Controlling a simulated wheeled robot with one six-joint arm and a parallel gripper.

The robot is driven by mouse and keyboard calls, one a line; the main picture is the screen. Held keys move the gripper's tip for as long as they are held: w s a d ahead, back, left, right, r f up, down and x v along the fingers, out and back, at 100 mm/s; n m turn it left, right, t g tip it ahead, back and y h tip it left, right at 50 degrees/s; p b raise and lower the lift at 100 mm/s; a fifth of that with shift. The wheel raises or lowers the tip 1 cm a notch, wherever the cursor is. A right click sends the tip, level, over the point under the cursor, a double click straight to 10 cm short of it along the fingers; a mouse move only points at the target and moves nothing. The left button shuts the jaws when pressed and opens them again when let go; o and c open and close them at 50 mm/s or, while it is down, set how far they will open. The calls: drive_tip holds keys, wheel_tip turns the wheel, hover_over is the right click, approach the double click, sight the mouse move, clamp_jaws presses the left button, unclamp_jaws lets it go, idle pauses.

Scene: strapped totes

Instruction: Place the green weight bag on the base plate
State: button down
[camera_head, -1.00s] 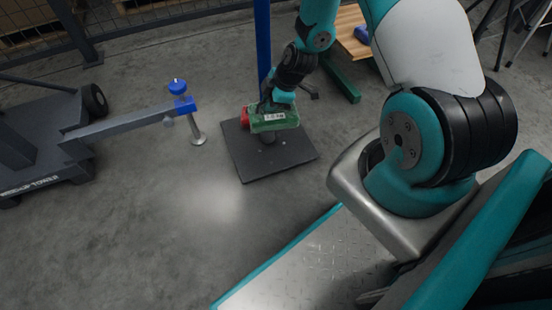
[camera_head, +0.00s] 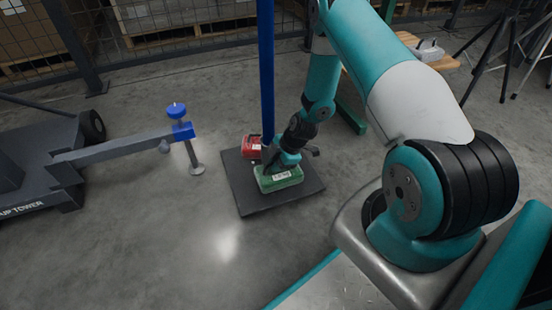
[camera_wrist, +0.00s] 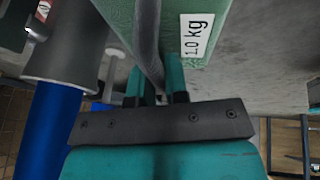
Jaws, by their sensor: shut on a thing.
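The green weight bag (camera_head: 281,179) is at the front half of the dark square base plate (camera_head: 240,187) in the head view. I cannot tell whether its underside touches the plate. My gripper (camera_head: 276,164) is above it, shut on its strap. In the wrist view the green bag (camera_wrist: 198,14) fills the top middle, with a white "10 kg" label, and its grey strap runs between the fingers of my gripper (camera_wrist: 158,85). A red bag (camera_head: 251,146) is on the plate behind and to the left of the green one.
A blue post (camera_head: 266,75) rises from the plate, close to my gripper. A grey tower outrigger (camera_head: 115,148) with a blue-knobbed jack (camera_head: 182,130) stands to the left. A wire fence is behind. The floor in front is clear.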

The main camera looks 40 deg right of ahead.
sight(276, 174)
drive_tip(key=shift+f+b, duration=1.35)
drive_tip(key=shift+f, duration=1.25)
drive_tip(key=shift+r, duration=0.1)
drive_tip(key=c, duration=1.5)
unclamp_jaws()
drive_tip(key=o, duration=0.4)
